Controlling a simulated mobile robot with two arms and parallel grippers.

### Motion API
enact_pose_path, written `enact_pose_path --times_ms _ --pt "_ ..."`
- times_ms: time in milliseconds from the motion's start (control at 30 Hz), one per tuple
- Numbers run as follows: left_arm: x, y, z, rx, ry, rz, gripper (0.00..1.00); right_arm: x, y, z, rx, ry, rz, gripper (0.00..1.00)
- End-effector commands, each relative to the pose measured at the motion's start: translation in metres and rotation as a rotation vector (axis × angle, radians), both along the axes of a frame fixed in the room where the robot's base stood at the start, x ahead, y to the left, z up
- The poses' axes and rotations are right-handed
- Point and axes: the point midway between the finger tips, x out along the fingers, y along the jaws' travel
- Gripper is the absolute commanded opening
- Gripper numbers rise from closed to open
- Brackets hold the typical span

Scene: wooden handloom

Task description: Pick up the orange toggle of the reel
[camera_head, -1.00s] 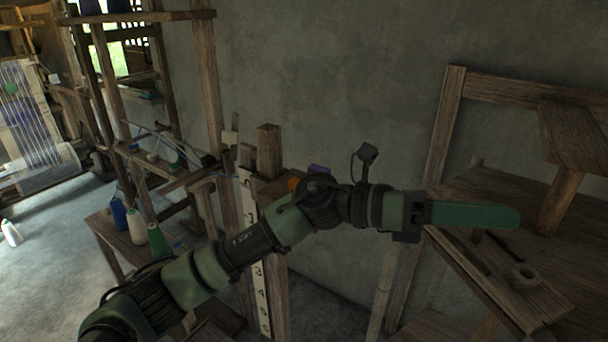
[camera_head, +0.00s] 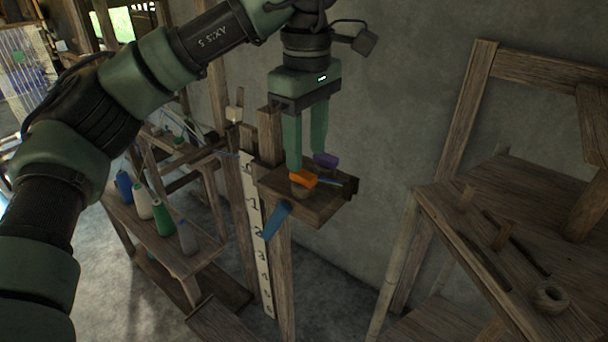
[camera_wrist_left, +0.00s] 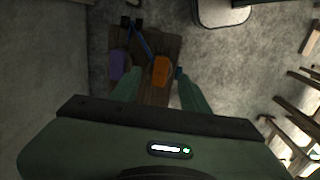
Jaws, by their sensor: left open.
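The orange toggle (camera_head: 303,179) lies on a small wooden shelf (camera_head: 312,212) fixed to a post, beside a purple toggle (camera_head: 326,160). My left gripper (camera_head: 305,164) points down with its fingers apart, over the shelf and close to the orange toggle. In the left wrist view the orange toggle (camera_wrist_left: 160,70) is between and just beyond the two green fingertips (camera_wrist_left: 155,80). The purple toggle (camera_wrist_left: 119,65) is left of it. Whether a finger touches the orange toggle cannot be told. The reel itself cannot be made out clearly. My right gripper is not in view.
A blue piece (camera_head: 278,220) hangs at the shelf's front edge. A white numbered strip (camera_head: 257,240) runs down the post. Several thread cones (camera_head: 163,214) stand on a bench at left. A wooden table (camera_head: 480,240) with a ring is at right. The wall is behind.

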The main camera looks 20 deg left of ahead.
Motion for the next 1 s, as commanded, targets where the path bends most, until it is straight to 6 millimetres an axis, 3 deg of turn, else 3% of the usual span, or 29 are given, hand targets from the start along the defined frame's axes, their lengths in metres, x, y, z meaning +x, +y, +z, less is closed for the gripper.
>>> enact_pose_path --times_ms 300,567,733,1000 --pt "0.000 0.005 -0.038 -0.002 0.001 0.000 0.45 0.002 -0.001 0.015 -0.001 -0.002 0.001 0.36" --pt "0.001 0.005 -0.042 -0.003 0.000 0.001 0.45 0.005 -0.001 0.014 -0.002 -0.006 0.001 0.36" --pt "0.001 0.005 -0.042 -0.003 0.000 0.000 0.00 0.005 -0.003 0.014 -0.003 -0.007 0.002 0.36" --pt "0.001 0.005 -0.042 -0.003 0.000 0.000 0.00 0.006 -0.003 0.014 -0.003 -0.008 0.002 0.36"
